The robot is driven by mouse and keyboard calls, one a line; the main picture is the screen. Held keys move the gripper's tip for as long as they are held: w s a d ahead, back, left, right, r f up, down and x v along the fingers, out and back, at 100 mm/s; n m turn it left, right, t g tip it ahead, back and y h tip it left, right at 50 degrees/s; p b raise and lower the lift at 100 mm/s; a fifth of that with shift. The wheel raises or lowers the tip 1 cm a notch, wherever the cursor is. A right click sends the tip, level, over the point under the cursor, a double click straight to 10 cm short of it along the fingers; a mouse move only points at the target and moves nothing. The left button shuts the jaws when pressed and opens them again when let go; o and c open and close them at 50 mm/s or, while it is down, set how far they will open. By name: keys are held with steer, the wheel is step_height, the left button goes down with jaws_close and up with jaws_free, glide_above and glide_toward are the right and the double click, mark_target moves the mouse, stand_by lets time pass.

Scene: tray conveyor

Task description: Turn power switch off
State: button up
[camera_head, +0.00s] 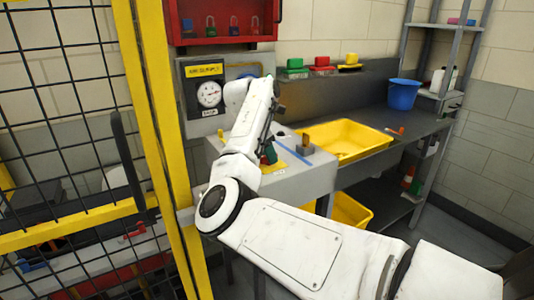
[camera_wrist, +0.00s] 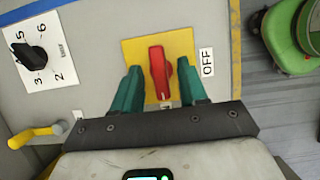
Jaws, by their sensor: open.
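The power switch is a red handle (camera_wrist: 157,66) on a square yellow plate (camera_wrist: 132,50) in the wrist view. Its long side runs up and down in the picture. A white OFF label (camera_wrist: 208,63) lies to the right of the plate. My gripper (camera_wrist: 160,74) is open, with one green finger on each side of the red handle. I see a gap on both sides; whether the fingers are level with the handle I cannot tell. A pale mark below the handle is mostly hidden by my gripper. In the head view my arm hides most of the switch.
A black numbered knob (camera_wrist: 34,55) and a yellow lever (camera_wrist: 38,135) are left of the switch. A green round object (camera_wrist: 292,25) is at the upper right. In the head view, a yellow tray (camera_head: 345,139) and blue bucket (camera_head: 403,95) stand right; a yellow-framed mesh fence (camera_head: 160,110) stands left.

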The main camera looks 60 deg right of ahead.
steer(key=shift+f, duration=0.1)
jaws_close()
stand_by(0.4)
steer(key=shift+s+n, duration=0.1)
steer(key=shift+n, duration=0.2)
steer(key=n, duration=0.2)
steer(key=n+t, duration=0.1)
steer(key=n, duration=0.1)
steer(key=shift+s+f+t+h, duration=0.1)
steer(key=shift+t+h, duration=0.2)
steer(key=n+t+b, duration=0.1)
steer(key=n, duration=0.2)
steer(key=shift+s+f+n, duration=0.1)
steer(key=shift+n, duration=0.3)
steer(key=n+t+b, duration=0.1)
steer(key=n+b, duration=0.1)
steer(key=n+t+y+b, duration=0.1)
steer(key=n+b, duration=0.1)
steer(key=n, duration=0.1)
steer(key=shift+s+f, duration=0.1)
steer(key=shift+s, duration=0.05)
steer(key=shift+d+n+t+y+b, duration=0.1)
steer(key=shift+n+t+y+b, duration=0.25)
steer(key=shift+n+b, duration=0.55)
steer(key=shift+n+t+y+b, duration=0.25)
steer(key=shift+n+t+b, duration=0.15)
steer(key=shift+n, duration=1)
